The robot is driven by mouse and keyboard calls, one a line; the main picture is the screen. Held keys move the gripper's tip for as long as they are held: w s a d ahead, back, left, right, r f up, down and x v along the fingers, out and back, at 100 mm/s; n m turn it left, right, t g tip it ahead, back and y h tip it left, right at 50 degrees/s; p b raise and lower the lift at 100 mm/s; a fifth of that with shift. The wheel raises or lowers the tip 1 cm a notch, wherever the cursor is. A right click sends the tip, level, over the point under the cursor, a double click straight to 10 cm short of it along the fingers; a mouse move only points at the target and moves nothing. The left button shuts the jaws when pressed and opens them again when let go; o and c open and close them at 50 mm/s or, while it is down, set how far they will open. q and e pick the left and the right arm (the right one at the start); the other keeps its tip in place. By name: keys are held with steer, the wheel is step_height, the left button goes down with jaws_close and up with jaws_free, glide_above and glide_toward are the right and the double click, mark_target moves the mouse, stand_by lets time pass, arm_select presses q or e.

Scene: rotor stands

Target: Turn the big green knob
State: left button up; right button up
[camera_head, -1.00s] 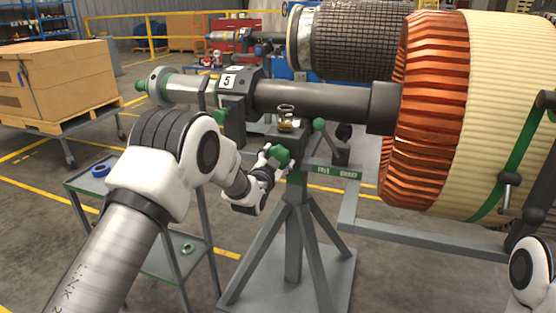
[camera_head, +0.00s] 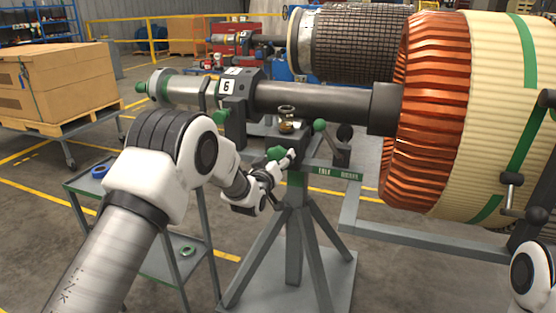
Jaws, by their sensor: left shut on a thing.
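The big green knob (camera_head: 277,154) is on the side of the grey stand's head, below the shaft. My left gripper (camera_head: 282,162) is shut on this knob, with white finger parts showing at its right and lower side. Part of the knob is hidden by the fingers. The rotor shaft (camera_head: 310,102) lies level above the stand. A black block on it carries a white label (camera_head: 228,86) reading 6. The big rotor (camera_head: 470,110) with copper bars and a cream body is at the right. My right gripper is out of view.
A smaller green ball knob (camera_head: 319,126) and a glass oil cup (camera_head: 287,119) are close to my left gripper. The grey stand (camera_head: 293,240) spreads its legs below. A cart (camera_head: 150,255) stands left, and boxes on a pallet (camera_head: 60,80) are behind it.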

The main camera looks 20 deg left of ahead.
arm_select(q)
steer(key=n, duration=0.6)
steer(key=shift+f, duration=0.1)
stand_by(0.4)
steer(key=o, duration=1.2)
steer(key=s, duration=1.2)
steer(key=shift+a, duration=0.2)
